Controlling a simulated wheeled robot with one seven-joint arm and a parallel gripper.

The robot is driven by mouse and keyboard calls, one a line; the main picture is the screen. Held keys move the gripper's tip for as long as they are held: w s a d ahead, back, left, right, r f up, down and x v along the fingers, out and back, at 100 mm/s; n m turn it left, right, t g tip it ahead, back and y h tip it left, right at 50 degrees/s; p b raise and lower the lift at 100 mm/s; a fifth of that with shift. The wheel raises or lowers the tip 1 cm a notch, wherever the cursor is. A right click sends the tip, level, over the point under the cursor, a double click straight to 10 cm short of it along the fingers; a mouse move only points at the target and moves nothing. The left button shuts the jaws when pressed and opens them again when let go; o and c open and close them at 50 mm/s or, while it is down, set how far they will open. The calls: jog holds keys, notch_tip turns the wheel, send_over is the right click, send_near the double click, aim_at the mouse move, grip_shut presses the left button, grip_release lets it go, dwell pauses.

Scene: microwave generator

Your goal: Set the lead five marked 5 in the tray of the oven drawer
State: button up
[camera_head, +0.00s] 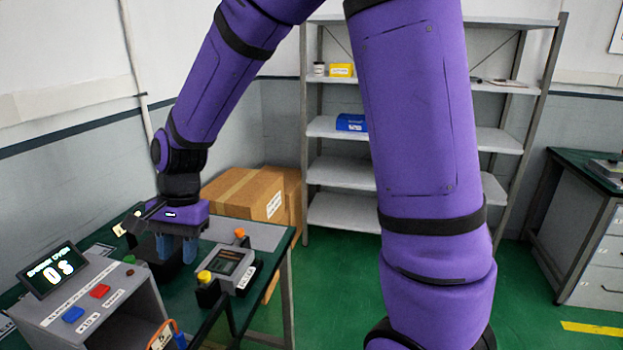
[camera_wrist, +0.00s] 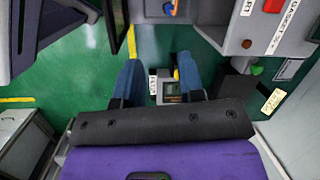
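My gripper (camera_head: 176,252) hangs fingers down over the green table, between the oven box and a small grey meter. Its two blue fingers are apart, with nothing seen held between them; the wrist view also shows the gripper (camera_wrist: 158,72) spread. The grey oven (camera_head: 100,300) has a display reading 0 s and red and blue buttons; it also shows in the wrist view (camera_wrist: 236,45). An orange and blue piece with a white label (camera_head: 163,338) is at the oven's front; its number is unreadable, so I cannot tell whether it is lead five. The drawer tray is not clearly visible.
The grey meter (camera_head: 232,268) with yellow and orange knobs stands on the table right of my gripper. A dark block sits behind the fingers. Cardboard boxes (camera_head: 245,193) and a shelf rack (camera_head: 340,172) stand behind. Green floor is open at the right.

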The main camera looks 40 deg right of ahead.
jog(key=s+d+r+n+t+h, duration=0.2)
jog(key=s+d+r+n+t, duration=0.4)
jog(key=s+d+r, duration=1)
jog(key=s+n, duration=0.2)
jog(key=s, duration=0.1)
jog(key=shift+s+n+h, duration=0.2)
jog(key=shift+n+h, duration=0.2)
jog(key=shift+c, duration=0.5)
